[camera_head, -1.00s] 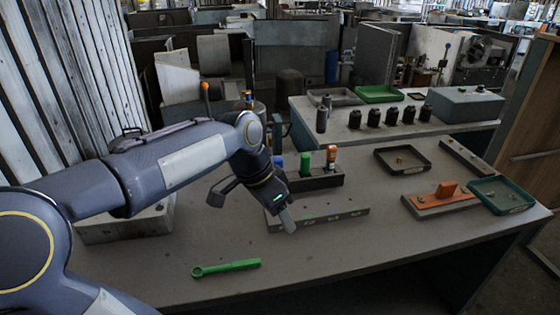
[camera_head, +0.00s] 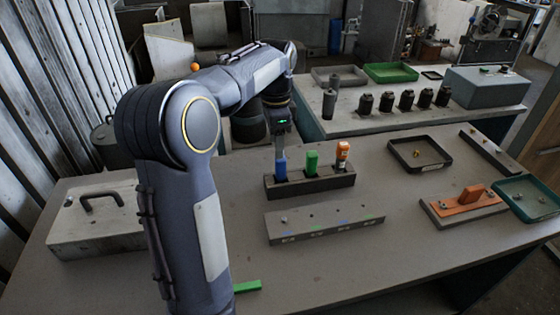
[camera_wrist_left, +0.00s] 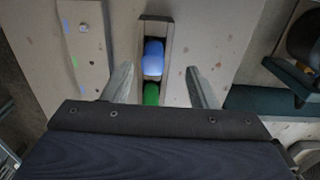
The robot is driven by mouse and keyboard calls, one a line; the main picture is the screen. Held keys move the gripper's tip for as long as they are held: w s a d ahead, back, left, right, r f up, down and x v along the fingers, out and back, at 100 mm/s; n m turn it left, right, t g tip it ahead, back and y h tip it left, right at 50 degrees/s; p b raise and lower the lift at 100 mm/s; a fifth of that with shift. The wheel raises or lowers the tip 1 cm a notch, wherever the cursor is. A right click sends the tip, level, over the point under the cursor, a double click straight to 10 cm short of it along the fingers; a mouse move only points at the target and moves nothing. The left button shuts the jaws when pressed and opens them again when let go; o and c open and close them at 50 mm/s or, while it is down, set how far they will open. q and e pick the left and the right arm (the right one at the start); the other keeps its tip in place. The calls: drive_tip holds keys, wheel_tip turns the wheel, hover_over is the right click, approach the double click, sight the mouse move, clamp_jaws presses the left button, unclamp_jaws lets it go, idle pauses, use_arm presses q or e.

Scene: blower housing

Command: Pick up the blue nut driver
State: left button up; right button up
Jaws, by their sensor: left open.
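The blue nut driver (camera_head: 281,169) stands upright in the left slot of a dark holder block (camera_head: 318,186). A green-handled driver (camera_head: 312,162) and an orange one (camera_head: 342,154) stand to its right in the same block. My left gripper (camera_head: 281,146) is open and points down, just above the blue handle. In the left wrist view, the blue handle (camera_wrist_left: 153,57) lies between the two spread fingers (camera_wrist_left: 158,70), with the green handle (camera_wrist_left: 151,94) nearer the gripper body. I cannot tell whether the fingers touch the blue handle. My right gripper is not in view.
A grey strip with marked holes (camera_head: 325,223) lies in front of the holder. My left arm partly hides a green wrench (camera_head: 247,287). A grey case (camera_head: 95,225) stands at the left, and trays (camera_head: 421,167) at the right. A second bench stands behind.

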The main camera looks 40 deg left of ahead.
sight(281, 164)
use_arm(q)
drive_tip(key=f, duration=0.3)
drive_tip(key=d+f, duration=0.1)
drive_tip(key=f, duration=0.2)
drive_tip(key=shift+w+d+f, duration=0.1)
drive_tip(key=shift+d+f, duration=0.05)
drive_tip(key=shift+f, duration=0.65)
drive_tip(key=shift+c, duration=0.4)
clamp_jaws()
drive_tip(key=shift+r, duration=0.1)
